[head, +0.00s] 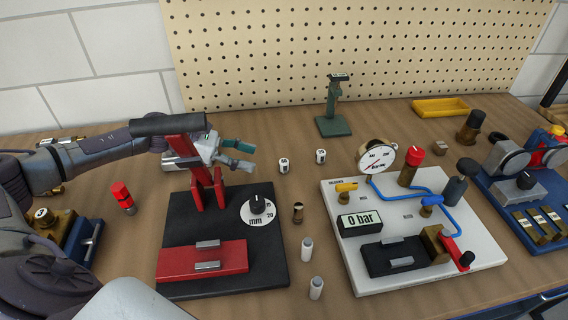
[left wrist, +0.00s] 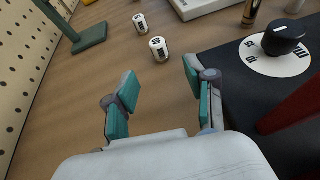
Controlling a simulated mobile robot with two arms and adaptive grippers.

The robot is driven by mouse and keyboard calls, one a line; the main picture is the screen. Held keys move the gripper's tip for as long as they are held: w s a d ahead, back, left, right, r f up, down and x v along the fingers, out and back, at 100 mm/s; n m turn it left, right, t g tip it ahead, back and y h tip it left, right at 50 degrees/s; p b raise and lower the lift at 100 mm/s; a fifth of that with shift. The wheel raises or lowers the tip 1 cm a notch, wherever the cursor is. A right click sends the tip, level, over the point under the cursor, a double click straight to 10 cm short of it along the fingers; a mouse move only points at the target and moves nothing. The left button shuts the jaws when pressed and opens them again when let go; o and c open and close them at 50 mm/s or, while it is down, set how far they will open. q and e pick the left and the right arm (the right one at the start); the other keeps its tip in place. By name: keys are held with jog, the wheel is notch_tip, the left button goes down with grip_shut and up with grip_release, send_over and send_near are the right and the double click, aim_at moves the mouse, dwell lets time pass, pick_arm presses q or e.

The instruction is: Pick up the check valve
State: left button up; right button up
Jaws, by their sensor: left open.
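My left gripper (head: 243,155) is open and empty, raised above the table behind the black base with the red press. In the left wrist view its teal-padded fingers (left wrist: 160,85) are spread over bare wood. I cannot tell for sure which part is the check valve. A small upright brass-and-black cylinder (head: 298,212) stands by the right edge of the black base; a brass part also shows at the top of the left wrist view (left wrist: 251,12). Two small white labelled cylinders (head: 284,165) (head: 320,156) stand right of the gripper, apart from its fingers. My right gripper is out of view.
The black base (head: 272,240) bears a red press and dial. A white board (head: 345,262) with gauge and blue tube stands to the right. Two white-capped tubes (head: 307,248) (head: 316,288) stand between them. A green stand (head: 333,126) and yellow tray (head: 440,107) are behind.

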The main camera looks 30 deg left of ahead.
aim_at(279, 169)
pick_arm(q)
jog(key=x, duration=0.3)
jog(key=shift+w+a, duration=0.1)
jog(key=shift+w+d+f+p, duration=0.15)
jog(key=shift+w+d+p, duration=0.05)
jog(key=shift+d+p, duration=0.25)
jog(key=p+x, duration=0.1)
jog(key=x, duration=0.3)
jog(key=shift+w+d+p, duration=0.1)
jog(key=shift+d+p, duration=0.15)
jog(key=shift+p, duration=0.1)
jog(key=shift+w+d+f, duration=0.1)
jog(key=shift+d+f, duration=0.05)
jog(key=shift+c, duration=0.7)
jog(key=c, duration=0.9)
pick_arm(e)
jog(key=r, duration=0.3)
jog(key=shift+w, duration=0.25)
